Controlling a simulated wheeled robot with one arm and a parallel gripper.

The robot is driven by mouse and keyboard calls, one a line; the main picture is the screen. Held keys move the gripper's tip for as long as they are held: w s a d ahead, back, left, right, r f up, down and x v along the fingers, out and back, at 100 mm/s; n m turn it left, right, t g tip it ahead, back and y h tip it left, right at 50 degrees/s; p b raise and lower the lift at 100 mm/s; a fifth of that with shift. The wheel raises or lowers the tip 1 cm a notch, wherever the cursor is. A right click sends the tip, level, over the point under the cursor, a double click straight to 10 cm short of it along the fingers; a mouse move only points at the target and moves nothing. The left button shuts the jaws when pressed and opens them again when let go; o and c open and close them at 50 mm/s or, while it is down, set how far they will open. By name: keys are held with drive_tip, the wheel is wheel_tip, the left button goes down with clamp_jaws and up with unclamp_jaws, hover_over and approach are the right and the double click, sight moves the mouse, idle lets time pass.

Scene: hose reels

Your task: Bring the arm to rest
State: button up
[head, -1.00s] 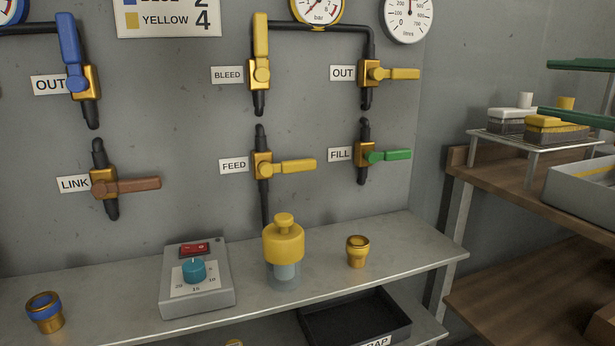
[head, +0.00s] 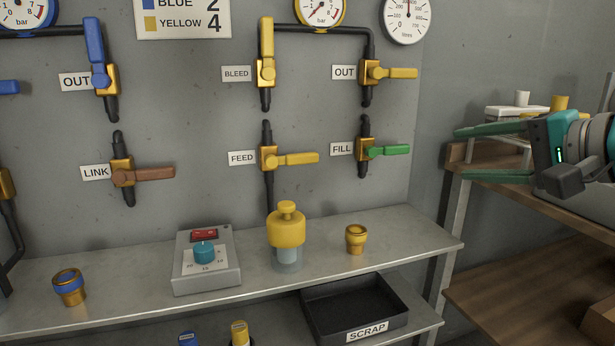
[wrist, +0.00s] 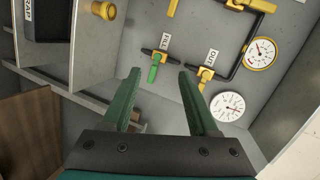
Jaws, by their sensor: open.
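My gripper (head: 490,153) is at the right of the head view, pointing left, with its two green fingers apart and nothing between them. It is in the air in front of the wooden shelf unit at the right. In the wrist view the open fingers (wrist: 158,85) point toward the wall panel, with the green FILL valve handle (wrist: 154,68) and the yellow OUT valve handle (wrist: 204,82) beyond them. The fingers appear to touch nothing.
A metal bench (head: 420,240) carries a yellow-capped pump (head: 286,230), a control box (head: 207,270), a brass fitting (head: 356,240) and a blue-ringed fitting (head: 68,288). A black SCRAP tray (head: 355,305) sits below. The wooden shelves (head: 540,260) stand at right, partly hidden by my arm.

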drive_tip(key=s+a+f+n+g+h, duration=0.1)
drive_tip(key=s+a+f+n+g, duration=0.2)
drive_tip(key=f, duration=0.4)
drive_tip(key=s+a+f+n+g, duration=0.1)
drive_tip(key=a+f+g, duration=0.1)
drive_tip(key=a+f, duration=0.45)
drive_tip(key=s+a+f+n+g+h, duration=0.1)
drive_tip(key=s+a+f+n+g, duration=0.15)
drive_tip(key=f, duration=0.65)
drive_tip(key=s+d+f+n+g+h, duration=0.2)
drive_tip(key=s+f+g, duration=0.1)
drive_tip(key=s+f, duration=0.5)
drive_tip(key=s+d+f+n+g+h, duration=0.1)
drive_tip(key=s+f+g, duration=0.3)
drive_tip(key=s+f, duration=0.4)
drive_tip(key=shift+s+d+n+h, duration=0.3)
drive_tip(key=shift+n+h, duration=0.25)
drive_tip(key=shift+h, duration=0.35)
drive_tip(key=shift+w, duration=0.1)
